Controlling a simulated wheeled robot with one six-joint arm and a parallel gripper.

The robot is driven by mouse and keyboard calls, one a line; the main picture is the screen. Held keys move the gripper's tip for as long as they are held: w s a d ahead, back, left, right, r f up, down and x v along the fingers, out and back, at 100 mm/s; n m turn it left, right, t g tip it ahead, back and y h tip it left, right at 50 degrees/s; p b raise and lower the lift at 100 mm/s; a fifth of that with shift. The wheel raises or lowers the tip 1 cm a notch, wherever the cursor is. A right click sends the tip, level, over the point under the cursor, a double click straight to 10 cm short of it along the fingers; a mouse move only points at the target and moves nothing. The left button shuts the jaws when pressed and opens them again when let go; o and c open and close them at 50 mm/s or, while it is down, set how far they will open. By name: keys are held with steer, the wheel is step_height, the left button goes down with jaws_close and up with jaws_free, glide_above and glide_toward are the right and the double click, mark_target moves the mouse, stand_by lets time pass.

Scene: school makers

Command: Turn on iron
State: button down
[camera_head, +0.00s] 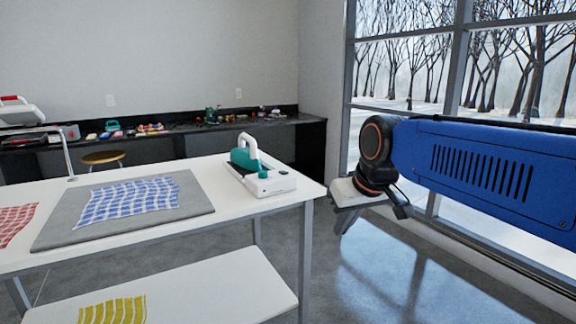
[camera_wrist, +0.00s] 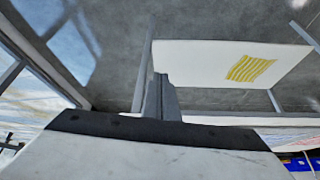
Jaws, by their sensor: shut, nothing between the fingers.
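The iron (camera_head: 246,158), teal with a white handle, rests on a white base (camera_head: 268,184) near the right end of the white table (camera_head: 225,171). Any switch or light on it is too small to make out. My gripper (camera_head: 344,222) is to the right of the table's end, apart from the iron and pointing downward. In the wrist view my gripper's fingers (camera_wrist: 159,80) are together and empty. The iron is not in the wrist view.
A grey mat (camera_head: 55,228) with a blue checked cloth (camera_head: 128,199) lies left of the iron. A red cloth (camera_head: 15,222) is at far left. A lower shelf (camera_head: 210,290) holds a yellow cloth (camera_head: 112,312). A large window (camera_head: 420,60) stands at right.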

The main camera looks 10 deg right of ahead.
steer(key=w+a+r, duration=0.1)
steer(key=w+r, duration=0.4)
steer(key=w, duration=0.4)
steer(key=w+a+r+n+t, duration=0.1)
steer(key=w+r, duration=0.5)
steer(key=w, duration=0.3)
steer(key=w+a+r+n+y, duration=0.1)
steer(key=w+r, duration=0.4)
steer(key=w, duration=0.4)
steer(key=shift+r+t, duration=0.15)
steer(key=shift+t, duration=0.15)
steer(key=shift+w, duration=0.1)
glide_above(284, 172)
steer(key=s, duration=0.2)
steer(key=f, duration=0.7)
steer(key=shift+d+f, duration=0.35)
steer(key=shift+d, duration=0.05)
step_height(284, 172, down, 3)
steer(key=shift+f, duration=0.6)
steer(key=shift+f, duration=0.1)
